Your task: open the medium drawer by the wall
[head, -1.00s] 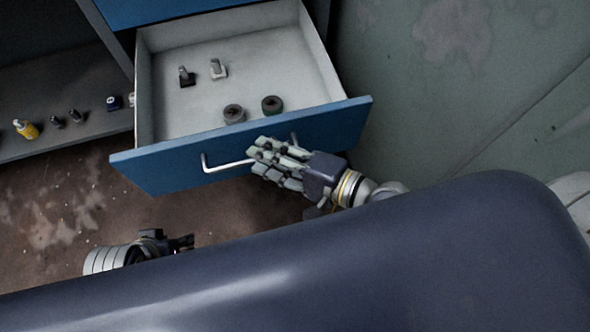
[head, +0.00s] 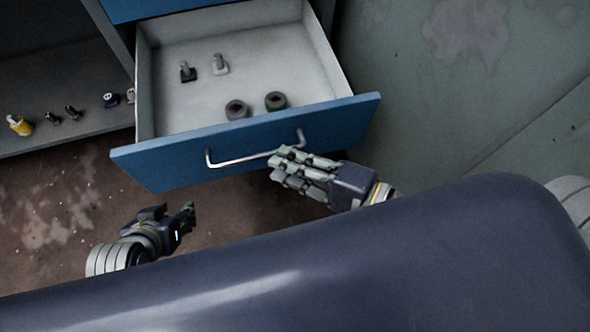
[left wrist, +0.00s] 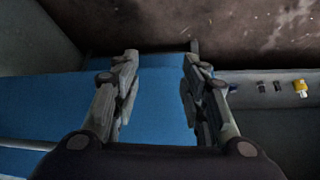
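The blue-fronted drawer (head: 180,160) stands pulled out, with its pale grey inside showing. Its bar handle (head: 240,160) runs across the front. My right gripper (head: 277,170) is at the right part of the handle, just in front of it; its fingers look slightly spread, and I cannot tell whether they touch the bar. My left gripper (head: 178,215) is below and left of the drawer front, away from the handle. In the left wrist view its two fingers (left wrist: 158,85) are wide apart with nothing between them, and blue panel shows beyond.
Inside the drawer lie two dark round parts (head: 237,110) and two small upright pieces (head: 188,72). A grey shelf (head: 60,98) at left holds a yellow bottle (head: 19,125) and several small items. Brown floor lies below.

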